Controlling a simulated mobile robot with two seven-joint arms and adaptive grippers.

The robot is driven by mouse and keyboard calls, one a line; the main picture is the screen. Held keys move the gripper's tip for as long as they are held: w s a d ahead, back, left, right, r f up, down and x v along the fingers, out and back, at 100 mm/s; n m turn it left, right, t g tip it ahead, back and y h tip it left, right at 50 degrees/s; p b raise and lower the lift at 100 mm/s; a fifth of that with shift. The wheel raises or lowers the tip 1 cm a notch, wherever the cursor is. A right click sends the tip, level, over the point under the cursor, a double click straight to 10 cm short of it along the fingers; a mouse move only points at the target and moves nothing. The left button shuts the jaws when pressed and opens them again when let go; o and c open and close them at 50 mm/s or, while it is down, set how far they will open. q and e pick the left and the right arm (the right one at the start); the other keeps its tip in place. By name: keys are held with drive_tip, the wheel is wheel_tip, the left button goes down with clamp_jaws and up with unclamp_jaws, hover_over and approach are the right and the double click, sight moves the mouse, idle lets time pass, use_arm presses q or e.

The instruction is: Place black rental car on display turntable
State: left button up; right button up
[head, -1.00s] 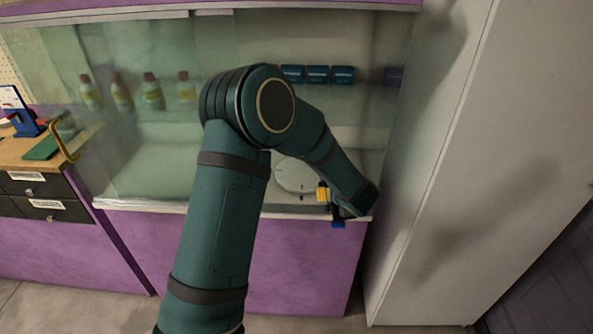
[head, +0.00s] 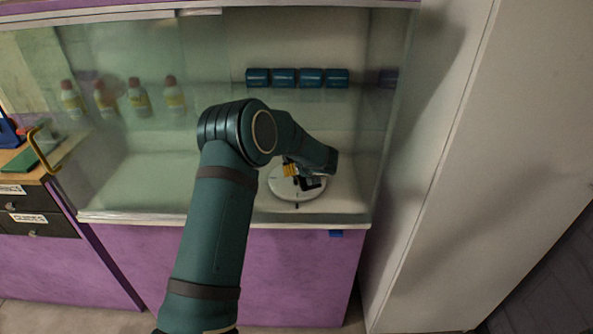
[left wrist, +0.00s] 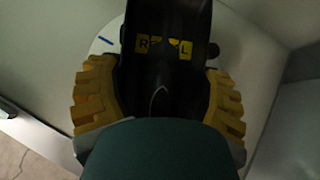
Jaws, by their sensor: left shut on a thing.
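The black rental car (left wrist: 165,85) fills the middle of the left wrist view, with yellow lettered patches on it. My left gripper (left wrist: 160,100) is shut on it, with a yellow ribbed pad on each side. In the head view the gripper (head: 301,175) is inside the display case, and the car (head: 313,184) is a small dark shape over the turntable. The display turntable (head: 286,195) is a white round disc on the case floor. I cannot tell whether the car touches it. The arm hides part of the case. My right gripper is in neither view.
Several dark blue boxes (head: 284,78) line the back of the case above the turntable. Several bottles with red-brown caps (head: 138,97) stand at the left behind glass. A tall pale panel (head: 440,170) bounds the right. The case's front ledge (head: 130,217) runs below the opening.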

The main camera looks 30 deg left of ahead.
use_arm(q)
drive_tip(key=w+a, duration=0.2)
drive_tip(key=shift+a, duration=0.4)
drive_tip(key=shift+w+a+f, duration=0.15)
drive_tip(key=shift+f, duration=0.1)
drive_tip(key=shift+f+b, duration=0.5)
drive_tip(key=shift+f, duration=0.95)
drive_tip(key=shift+f, duration=0.2)
drive_tip(key=o, duration=1.3)
drive_tip(key=shift+r, duration=0.15)
